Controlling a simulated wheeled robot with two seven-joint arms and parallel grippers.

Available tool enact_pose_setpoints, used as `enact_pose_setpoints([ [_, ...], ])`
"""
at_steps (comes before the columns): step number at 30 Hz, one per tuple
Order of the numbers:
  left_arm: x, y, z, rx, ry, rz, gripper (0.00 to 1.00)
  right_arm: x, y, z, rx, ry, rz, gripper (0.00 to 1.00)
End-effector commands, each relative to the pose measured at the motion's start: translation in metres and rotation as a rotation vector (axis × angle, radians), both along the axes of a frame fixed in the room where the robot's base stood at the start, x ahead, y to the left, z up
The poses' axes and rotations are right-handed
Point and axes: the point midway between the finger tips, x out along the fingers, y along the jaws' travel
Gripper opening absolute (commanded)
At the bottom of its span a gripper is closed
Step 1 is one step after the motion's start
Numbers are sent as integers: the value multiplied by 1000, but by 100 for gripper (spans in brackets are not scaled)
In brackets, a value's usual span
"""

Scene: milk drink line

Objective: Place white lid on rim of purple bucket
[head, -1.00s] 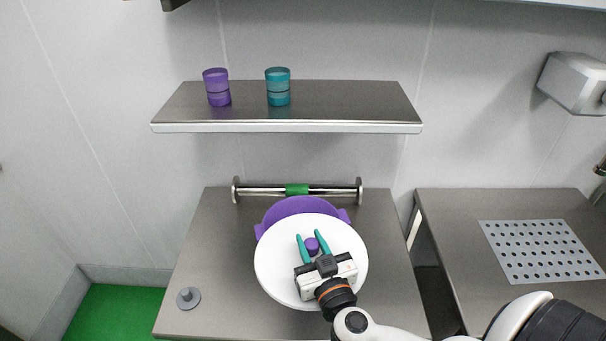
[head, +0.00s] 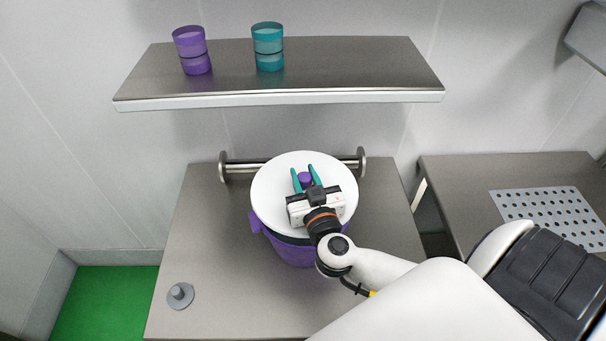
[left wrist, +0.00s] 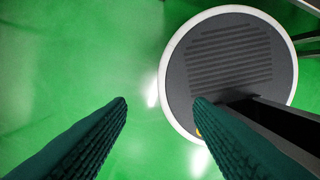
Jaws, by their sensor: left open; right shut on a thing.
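The white lid (head: 270,195) is a round disc with a purple knob (head: 305,180). My right gripper (head: 302,177) is shut on that knob with its teal fingers. The lid is over the purple bucket (head: 296,254) on the steel table and hides its opening. The bucket's front wall and left handle show below the lid's near edge, with a dark band between. I cannot tell whether the lid touches the rim. My left gripper (left wrist: 160,102) shows only in the left wrist view, open and empty above the green floor.
A steel shelf (head: 350,65) above the table holds a purple cup (head: 192,50) and a teal cup (head: 268,46). A metal rail (head: 240,168) runs behind the bucket. A small grey knobbed disc (head: 180,296) lies front left. A side table (head: 455,185) stands at right.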

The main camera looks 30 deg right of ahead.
Motion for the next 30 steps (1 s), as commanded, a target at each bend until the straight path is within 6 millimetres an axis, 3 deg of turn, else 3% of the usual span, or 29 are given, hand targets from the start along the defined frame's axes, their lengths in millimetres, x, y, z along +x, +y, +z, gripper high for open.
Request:
enact_pose_setpoints([
  [1,-5,2,-14,3,8,-1,47,0,0,-10,0,-3,0,0],
  [5,-6,2,-30,3,9,-1,47,1,0,-21,-1,-2,0,0],
  [12,29,-1,-55,-2,-44,-1,47,0,0,-39,0,-2,1,0],
  [15,31,-2,-63,-4,-47,0,47,0,0,-44,0,-3,1,0],
  [30,14,-4,-75,-5,-20,0,47,0,0,-49,-1,-2,1,0],
])
